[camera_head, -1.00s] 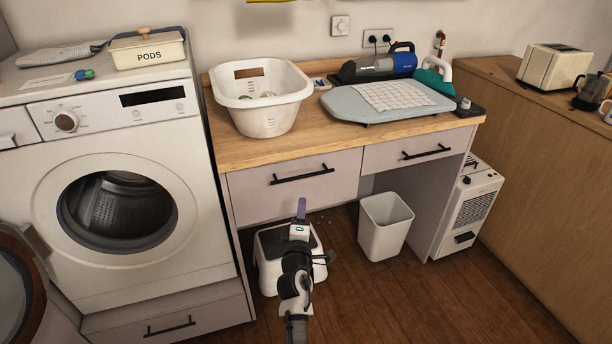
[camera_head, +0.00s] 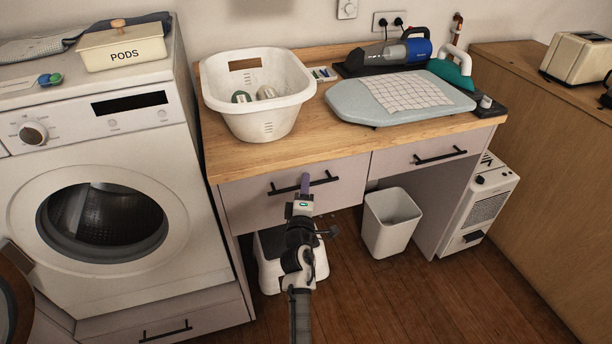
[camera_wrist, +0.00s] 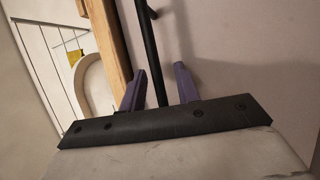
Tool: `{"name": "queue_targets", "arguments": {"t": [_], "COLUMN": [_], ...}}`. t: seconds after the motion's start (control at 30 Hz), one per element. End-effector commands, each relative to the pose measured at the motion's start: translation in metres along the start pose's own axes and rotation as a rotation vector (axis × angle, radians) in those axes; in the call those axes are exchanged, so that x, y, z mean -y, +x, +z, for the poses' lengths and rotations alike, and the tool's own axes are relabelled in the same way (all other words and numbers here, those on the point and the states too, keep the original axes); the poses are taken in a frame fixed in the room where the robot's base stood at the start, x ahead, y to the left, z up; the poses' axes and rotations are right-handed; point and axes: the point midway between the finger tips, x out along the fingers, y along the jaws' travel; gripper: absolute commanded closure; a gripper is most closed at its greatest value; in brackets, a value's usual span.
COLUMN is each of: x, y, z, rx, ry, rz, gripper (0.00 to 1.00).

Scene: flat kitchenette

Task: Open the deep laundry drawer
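The deep drawer (camera_head: 245,205) is the taller, left front under the wooden counter. It looks shut. Its black bar handle (camera_head: 325,181) runs across the upper part of the front. My gripper (camera_head: 305,181) is at the middle of this handle, with its purple fingers overlapping it in the head view. In the wrist view the handle (camera_wrist: 152,50) runs between the two purple fingers of my gripper (camera_wrist: 160,75). The fingers are apart, one on each side of the bar, with a gap visible, and do not look clamped on it.
A washing machine (camera_head: 195,215) stands at the left, its round door swung open. A white laundry basket (camera_head: 270,118) and an ironing board (camera_head: 350,108) are on the counter (camera_head: 300,142). A white bin (camera_head: 390,235) and a white step stool (camera_head: 268,280) are below.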

Motion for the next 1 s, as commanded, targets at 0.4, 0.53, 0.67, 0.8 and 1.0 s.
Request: {"name": "queue_targets", "arguments": {"t": [0.4,0.53,0.67,0.8,1.0], "x": [-0.001,-0.0011,-0.0011,-0.0012,-0.0013], "y": [-0.0002,-0.0002,-0.0001,-0.0001,0.0], "z": [-0.0001,-0.0001,-0.0001,-0.0002,-0.0001], "rx": [0.0,0.0,0.0,0.0,0.0], "ry": [0.0,0.0,0.0,0.0,0.0], "rz": [0.0,0.0,0.0,0.0,0.001], "gripper": [0.76,0.93,1.0,1.0,1.0]}}
